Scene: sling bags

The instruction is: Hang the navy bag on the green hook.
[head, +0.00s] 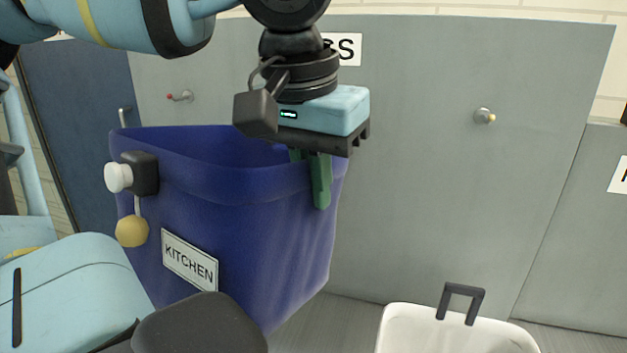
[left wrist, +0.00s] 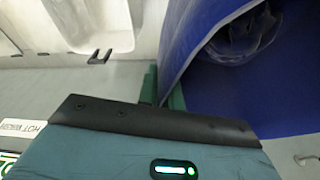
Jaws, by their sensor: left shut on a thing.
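The navy bag (head: 250,215) hangs from my left gripper (head: 309,178), upright, with its open top up and a KITCHEN label on its front. The gripper's green fingers are shut on the bag's rim near its right end. The left wrist view shows the fingers (left wrist: 163,90) with the bag's blue wall (left wrist: 205,40) between them and the bag's inside to the right. I see no green hook. My right gripper is not in view.
A white tub (head: 450,332) with a dark handle (head: 461,300) stands low at the right. A black block with a white knob (head: 118,177) and a yellow ball (head: 132,231) is at the bag's left side. The grey panel (head: 420,190) is clear around the yellow-tipped hook.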

